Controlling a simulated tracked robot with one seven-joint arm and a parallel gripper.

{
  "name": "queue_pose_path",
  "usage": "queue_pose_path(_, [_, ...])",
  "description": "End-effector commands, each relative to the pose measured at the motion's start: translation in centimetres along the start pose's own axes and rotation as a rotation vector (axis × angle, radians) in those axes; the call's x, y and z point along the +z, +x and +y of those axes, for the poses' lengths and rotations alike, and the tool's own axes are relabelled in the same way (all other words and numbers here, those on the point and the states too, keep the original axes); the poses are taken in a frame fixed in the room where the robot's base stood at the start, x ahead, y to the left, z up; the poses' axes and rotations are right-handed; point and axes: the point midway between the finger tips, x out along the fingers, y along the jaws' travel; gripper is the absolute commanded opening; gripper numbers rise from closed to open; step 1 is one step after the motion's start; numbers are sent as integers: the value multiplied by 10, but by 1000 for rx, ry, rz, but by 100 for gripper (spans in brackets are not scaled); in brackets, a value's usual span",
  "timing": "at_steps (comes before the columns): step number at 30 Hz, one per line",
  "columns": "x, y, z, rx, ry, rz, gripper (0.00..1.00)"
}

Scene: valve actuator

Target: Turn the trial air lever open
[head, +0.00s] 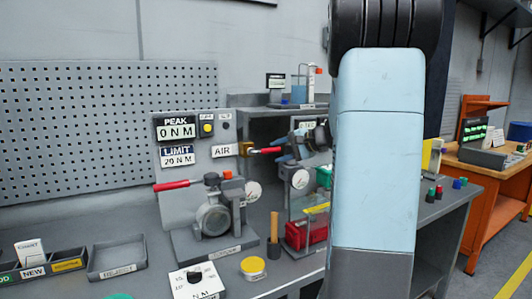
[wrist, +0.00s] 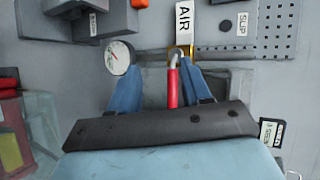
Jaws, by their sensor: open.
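The air lever has a red handle (head: 266,150) on a brass valve (head: 245,149), beside the AIR label (head: 222,151) on the grey panel. In the head view the handle points right, towards my gripper (head: 282,150). In the wrist view the red handle (wrist: 172,88) lies between the two blue fingers of my gripper (wrist: 160,70), nearer the right finger. The jaws are open; a gap shows on the left side, and contact on the right is hard to tell. The AIR label (wrist: 184,22) is just beyond the fingertips.
A pressure gauge (wrist: 120,57) is close to the left finger. A valve actuator (head: 213,215) with another red lever (head: 172,185) stands on the bench. A torque dial box (head: 196,281), yellow tin (head: 253,268) and wooden-handled tool (head: 274,228) are in front. My arm hides the bench's right part.

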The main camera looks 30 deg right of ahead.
Motion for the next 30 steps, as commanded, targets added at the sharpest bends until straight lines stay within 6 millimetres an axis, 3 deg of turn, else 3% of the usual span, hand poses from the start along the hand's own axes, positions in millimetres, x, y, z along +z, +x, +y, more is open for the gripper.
queue_pose_path(1, [-24, -4, 4, -34, 29, 31, 48])
queue_pose_path(3, [-48, -9, 7, -77, 57, 65, 48])
queue_pose_path(9, [-84, -18, 12, -145, 93, 120, 48])
queue_pose_path(17, [-90, 4, 9, -152, 95, 125, 48])
queue_pose_path(30, [-100, 79, -2, -151, 96, 123, 48])
